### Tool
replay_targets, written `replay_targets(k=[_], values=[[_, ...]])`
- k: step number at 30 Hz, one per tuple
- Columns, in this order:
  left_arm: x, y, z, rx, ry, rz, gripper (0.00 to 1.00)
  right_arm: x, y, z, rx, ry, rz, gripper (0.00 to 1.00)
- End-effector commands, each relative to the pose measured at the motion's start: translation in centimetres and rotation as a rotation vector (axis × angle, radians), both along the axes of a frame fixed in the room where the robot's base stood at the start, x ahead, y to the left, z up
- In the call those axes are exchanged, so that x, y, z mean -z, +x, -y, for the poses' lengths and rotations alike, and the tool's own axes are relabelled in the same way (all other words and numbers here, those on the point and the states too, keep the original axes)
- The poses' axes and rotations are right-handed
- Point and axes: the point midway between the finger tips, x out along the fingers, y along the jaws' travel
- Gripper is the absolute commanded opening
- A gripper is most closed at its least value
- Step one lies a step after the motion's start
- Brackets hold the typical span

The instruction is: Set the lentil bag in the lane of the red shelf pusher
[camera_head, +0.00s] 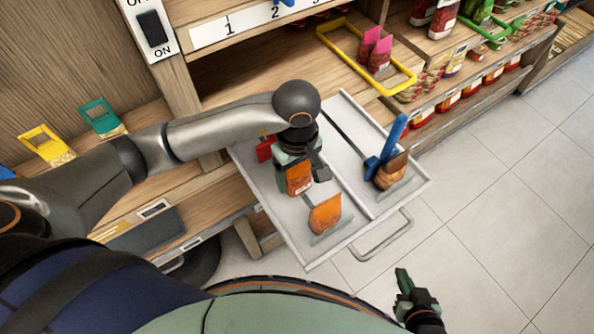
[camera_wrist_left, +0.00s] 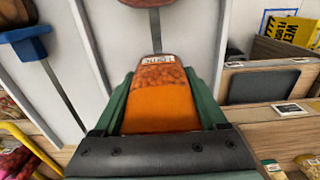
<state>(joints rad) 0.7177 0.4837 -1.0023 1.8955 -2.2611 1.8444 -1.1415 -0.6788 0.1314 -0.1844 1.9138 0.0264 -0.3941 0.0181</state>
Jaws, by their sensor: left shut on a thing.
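My left gripper (camera_head: 300,172) is shut on an orange lentil bag (camera_head: 299,180) over the left lane of a grey pull-out shelf (camera_head: 374,208). The bag sits between the green fingers in the left wrist view (camera_wrist_left: 160,100). Whether it touches the shelf is unclear. The red shelf pusher (camera_head: 265,148) stands at the back of that lane, left of my gripper and partly hidden by it. Another orange bag (camera_head: 325,213) is in the same lane, nearer the front. My right gripper (camera_head: 404,285) hangs empty over the floor; its finger gap is unclear.
A blue pusher (camera_head: 387,148) stands in the right lane behind a brownish bag (camera_head: 391,171). A raised divider separates the lanes. A handle (camera_head: 384,238) sticks out in front. A yellow frame (camera_head: 370,85) and stocked shelves lie behind.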

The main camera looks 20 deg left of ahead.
Motion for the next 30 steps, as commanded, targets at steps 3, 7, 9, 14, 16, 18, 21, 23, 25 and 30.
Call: replay_targets(k=[3, 7, 9, 14, 16, 18, 21, 23, 25, 30], values=[[0.1, 0.0, 0.0, 0.0, -0.001, 0.001, 0.18, 0.0, 0.0, 0.0, 0.0, 0.0, 0.0, 0.0], [0.1, 0.0, 0.0, 0.0, -0.001, 0.002, 0.18, 0.1, 0.0, 0.0, 0.0, 0.0, 0.0, 0.0], [0.3, 0.0, 0.0, 0.0, -0.001, 0.002, 0.18, 0.4, 0.0, 0.0, 0.0, 0.0, 0.0, 0.0], [0.3, 0.0, 0.0, 0.0, -0.001, 0.002, 0.84, 0.4, 0.0, 0.0, 0.0, 0.0, 0.0, 0.0], [0.3, 0.0, 0.0, 0.0, -0.001, 0.001, 0.91, 0.4, 0.0, 0.0, 0.0, 0.0, 0.0, 0.0], [0.3, 0.0, 0.0, 0.0, -0.001, 0.001, 0.99, 0.4, 0.0, 0.0, 0.0, 0.0, 0.0, 0.0], [0.3, 0.0, 0.0, -0.001, -0.001, 0.001, 1.0, 0.4, 0.0, 0.0, 0.0, 0.0, 0.0, 0.0], [0.3, 0.0, 0.0, -0.001, -0.001, 0.001, 1.0, 0.4, 0.0, 0.0, 0.0, 0.0, 0.0, 0.0], [0.3, 0.0, 0.0, -0.001, -0.001, 0.001, 1.0, 0.4, 0.0, 0.0, 0.0, 0.0, 0.0, 0.0], [-0.9, 0.2, -0.1, -0.003, -0.001, 0.003, 1.0, -0.6, 0.0, 0.0, 0.0, 0.0, 0.001, 0.0]])
